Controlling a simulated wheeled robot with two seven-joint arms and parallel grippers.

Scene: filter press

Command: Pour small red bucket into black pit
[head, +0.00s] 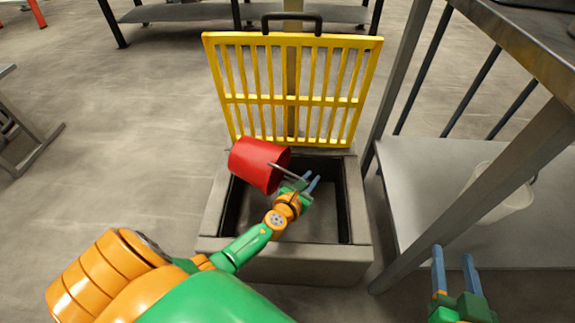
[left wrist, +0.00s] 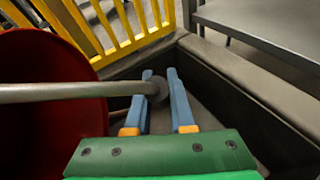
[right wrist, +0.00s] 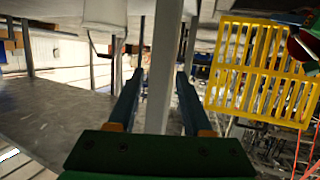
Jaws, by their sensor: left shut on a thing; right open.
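A small red bucket (head: 258,165) is tilted on its side above the black pit (head: 328,215), over its back left part. Its open end faces right in the head view. My left gripper (head: 308,183) is shut on the grey handle of the bucket, beside its mouth. In the left wrist view the handle (left wrist: 60,92) runs from the red bucket (left wrist: 50,110) to between the blue fingers (left wrist: 163,100). The bucket's contents cannot be seen. My right gripper (head: 455,268) is open and empty at the lower right, in front of the table.
A yellow grate (head: 292,98) with a black handle stands upright at the pit's back edge. A concrete rim (head: 290,262) surrounds the pit. At right, a metal table (head: 540,45) has legs and a lower shelf holding a white bucket (head: 500,195).

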